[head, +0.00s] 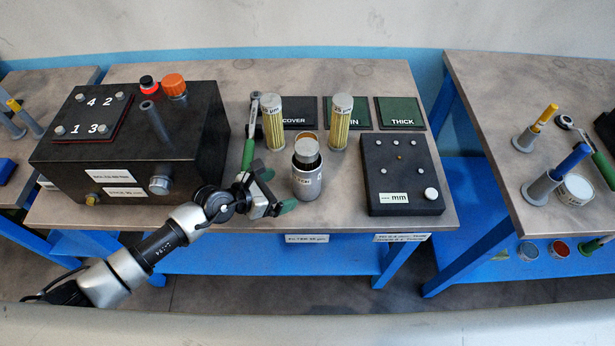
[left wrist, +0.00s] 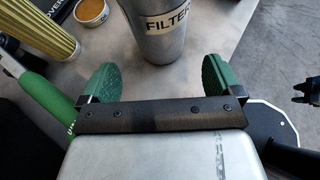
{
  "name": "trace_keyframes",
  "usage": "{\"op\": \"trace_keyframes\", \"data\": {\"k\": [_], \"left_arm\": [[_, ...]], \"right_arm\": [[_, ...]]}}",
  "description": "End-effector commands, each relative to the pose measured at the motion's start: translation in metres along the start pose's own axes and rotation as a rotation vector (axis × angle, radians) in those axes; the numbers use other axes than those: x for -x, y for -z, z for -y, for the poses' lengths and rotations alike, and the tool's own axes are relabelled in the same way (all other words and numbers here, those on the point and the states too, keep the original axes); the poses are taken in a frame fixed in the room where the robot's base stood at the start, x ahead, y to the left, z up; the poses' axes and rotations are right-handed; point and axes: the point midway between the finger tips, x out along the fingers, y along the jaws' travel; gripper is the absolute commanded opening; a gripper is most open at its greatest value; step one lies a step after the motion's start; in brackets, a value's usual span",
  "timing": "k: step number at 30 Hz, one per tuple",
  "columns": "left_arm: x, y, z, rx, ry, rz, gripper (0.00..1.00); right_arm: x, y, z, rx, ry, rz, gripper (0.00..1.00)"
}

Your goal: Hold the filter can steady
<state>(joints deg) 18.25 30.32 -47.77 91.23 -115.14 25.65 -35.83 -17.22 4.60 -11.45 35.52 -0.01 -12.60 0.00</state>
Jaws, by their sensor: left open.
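The filter can (head: 306,186) is a silver cylinder with a white label, standing upright near the front of the middle table. A dark piece with a grey top (head: 306,152) shows at its mouth. In the left wrist view the can (left wrist: 180,48) stands just ahead of and between my finger pads, its label reading "FILTER"; its top is cut off. My left gripper (head: 277,190) is open, with green pads, at the can's left side. In the left wrist view the gripper (left wrist: 157,82) shows a gap to the can.
Two yellow pleated filters (head: 273,128) (head: 339,126) stand behind the can. A green-handled tool (head: 248,150) lies left. A black box (head: 130,140) fills the table's left; a dark block with pegs (head: 400,175) stands right. A small orange-filled cup (left wrist: 92,12) is behind the can.

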Motion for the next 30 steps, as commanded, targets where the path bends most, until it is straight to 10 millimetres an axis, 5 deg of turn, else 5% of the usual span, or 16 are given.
{"op": "trace_keyframes", "data": {"k": [15,30], "left_arm": [[-0.073,0.000,0.000,0.005,0.000,0.005,0.94],[-0.084,-0.001,0.001,0.004,0.000,0.004,0.94]], "right_arm": [[-0.038,-0.002,0.002,0.000,0.001,-0.001,0.43],[-0.042,-0.003,0.002,0.000,0.001,-0.001,0.43]]}}
